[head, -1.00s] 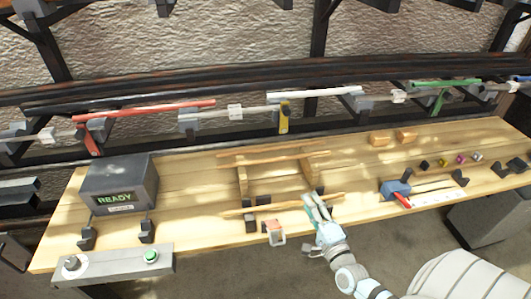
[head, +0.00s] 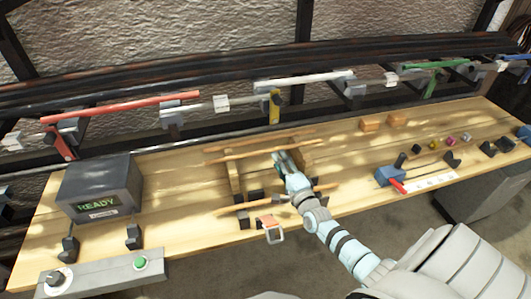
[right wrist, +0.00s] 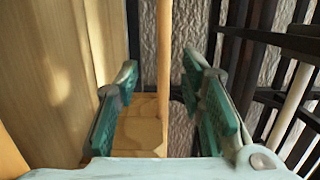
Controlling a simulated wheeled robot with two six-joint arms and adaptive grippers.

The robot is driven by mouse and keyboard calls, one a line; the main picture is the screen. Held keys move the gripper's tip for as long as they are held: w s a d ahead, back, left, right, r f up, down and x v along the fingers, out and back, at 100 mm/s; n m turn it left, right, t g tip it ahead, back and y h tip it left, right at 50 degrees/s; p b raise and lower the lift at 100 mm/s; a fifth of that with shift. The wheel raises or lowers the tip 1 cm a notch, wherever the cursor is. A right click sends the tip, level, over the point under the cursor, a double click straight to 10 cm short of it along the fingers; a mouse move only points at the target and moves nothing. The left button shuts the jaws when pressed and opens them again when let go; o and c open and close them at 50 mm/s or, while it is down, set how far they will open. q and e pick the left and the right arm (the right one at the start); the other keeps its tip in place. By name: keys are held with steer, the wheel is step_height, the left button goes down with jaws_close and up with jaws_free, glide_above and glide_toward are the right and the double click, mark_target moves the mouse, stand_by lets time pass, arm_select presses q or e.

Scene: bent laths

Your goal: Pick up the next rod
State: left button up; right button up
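A pale wooden rod (head: 240,156) lies across the back of a wooden rack (head: 235,180). It also shows in the right wrist view (right wrist: 164,50), running between my fingers above a wooden block of the rack. My right gripper (head: 279,158) is open at the right part of this rod, one finger on each side with gaps. It shows open in the right wrist view too (right wrist: 164,105). Another pale rod (head: 240,208) lies along the front of the rack, partly hidden by my right arm. My left gripper is out of view.
A grey box (head: 100,187) reading READY stands at left, with a button panel (head: 105,273) in front. A blue clamp with a red handle (head: 397,186) and small wooden blocks (head: 370,123) are at right. Coloured bars (head: 120,106) run behind the table.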

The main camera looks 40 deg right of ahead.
mark_target(266, 151)
steer(key=w, duration=0.1)
steer(key=w+d+b, duration=0.1)
steer(key=w, duration=0.1)
steer(key=shift+w+r, duration=0.15)
steer(key=shift+w, duration=0.2)
jaws_close()
